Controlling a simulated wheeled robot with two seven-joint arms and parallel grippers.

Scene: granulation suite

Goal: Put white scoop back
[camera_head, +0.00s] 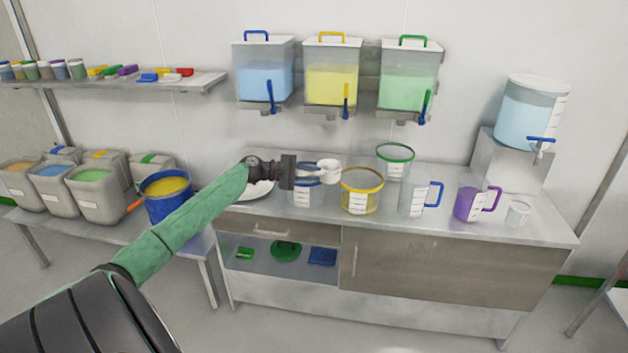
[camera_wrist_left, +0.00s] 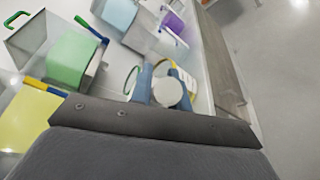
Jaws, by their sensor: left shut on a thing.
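The white scoop (camera_head: 328,170) is held in my left gripper (camera_head: 308,174), above the counter (camera_head: 450,230). In the left wrist view the round white scoop cup (camera_wrist_left: 168,92) sits between the two blue-grey fingers of my gripper (camera_wrist_left: 165,85), which are shut on the scoop. In the head view the gripper is over a clear measuring vessel (camera_head: 302,197) and just left of the clear yellow-rimmed container (camera_head: 361,201). The gripper hides part of the clear vessel. The scoop's handle is mostly hidden in the jaws. My right gripper is not in view.
A green-rimmed container (camera_head: 395,165), blue-handled jug (camera_head: 418,202), purple jug (camera_head: 470,205) and small cup (camera_head: 518,214) stand rightward. Wall dispensers (camera_head: 332,85) hang above. A white dish (camera_head: 258,190) lies left of the gripper.

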